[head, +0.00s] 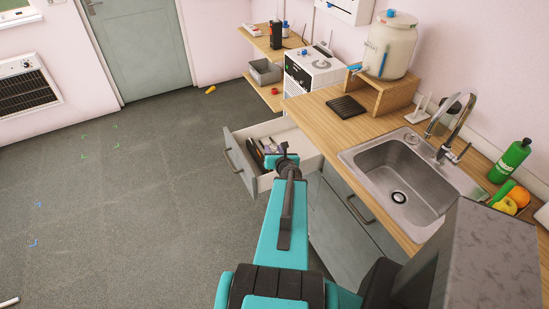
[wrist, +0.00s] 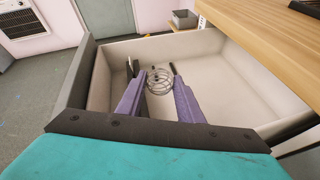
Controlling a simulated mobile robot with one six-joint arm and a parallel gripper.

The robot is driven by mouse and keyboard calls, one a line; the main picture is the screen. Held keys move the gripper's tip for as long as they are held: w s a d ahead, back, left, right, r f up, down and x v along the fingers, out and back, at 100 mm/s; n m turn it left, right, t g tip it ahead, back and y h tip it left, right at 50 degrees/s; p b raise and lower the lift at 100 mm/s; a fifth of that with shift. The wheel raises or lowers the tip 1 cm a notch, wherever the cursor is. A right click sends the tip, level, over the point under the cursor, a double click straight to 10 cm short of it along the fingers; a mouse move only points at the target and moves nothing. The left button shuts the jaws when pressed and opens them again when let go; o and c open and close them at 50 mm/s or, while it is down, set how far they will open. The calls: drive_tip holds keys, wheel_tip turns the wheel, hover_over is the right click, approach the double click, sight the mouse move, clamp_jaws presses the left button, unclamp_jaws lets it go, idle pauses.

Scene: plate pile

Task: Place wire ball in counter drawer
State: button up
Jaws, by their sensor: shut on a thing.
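The wire ball (wrist: 159,84) is a small round cage of thin grey wire in the wrist view. My gripper (wrist: 160,77) is shut on it, with the ball between the tips of its two purple fingers. The counter drawer (head: 238,164) is pulled open under the counter; its pale inside (wrist: 235,88) fills much of the wrist view. The fingers and ball appear over the drawer's interior; I cannot tell their height above its floor. In the head view my arm covers part of the drawer, and the ball cannot be made out.
Dark narrow items (wrist: 130,68) show in the drawer near the fingers. The wooden counter (head: 318,114) with a sink (head: 385,165) lies to the right. A white appliance (head: 312,72) and a grey bin (head: 266,71) stand behind. The floor at left is mostly clear.

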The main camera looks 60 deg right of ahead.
sight(270, 145)
drive_tip(key=shift+w+a+f+n+t+y, duration=0.15)
drive_tip(key=shift+a+n+t, duration=0.1)
drive_tip(key=shift+a, duration=0.25)
drive_tip(key=shift+w+a+f+n+t+y, duration=0.15)
drive_tip(key=shift+a+t, duration=0.1)
drive_tip(key=shift+a, duration=0.2)
drive_tip(key=shift+d+f, duration=0.1)
drive_tip(key=d+b, duration=0.1)
drive_tip(key=b, duration=0.1)
drive_tip(key=w+d+b, duration=0.1)
drive_tip(key=b, duration=0.2)
drive_tip(key=shift+w+f, duration=0.15)
drive_tip(key=shift+f, duration=0.1)
drive_tip(key=w+d+b, duration=0.1)
drive_tip(key=d+b, duration=0.1)
drive_tip(key=b, duration=0.4)
drive_tip(key=shift+w, duration=0.25)
drive_tip(key=shift+d+b, duration=0.1)
drive_tip(key=shift+b, duration=0.7)
drive_tip(key=shift+w+d+f+p, duration=0.15)
drive_tip(key=shift+w+d+p, duration=0.3)
drive_tip(key=shift+w+d, duration=0.7)
drive_tip(key=shift+w+d+f+p, duration=0.1)
drive_tip(key=shift+w+d+p, duration=0.55)
drive_tip(key=shift+d, duration=0.9)
drive_tip(key=shift+w+d+f+p, duration=0.15)
drive_tip(key=shift+w+d+p, duration=0.15)
drive_tip(key=shift+w+d, duration=0.9)
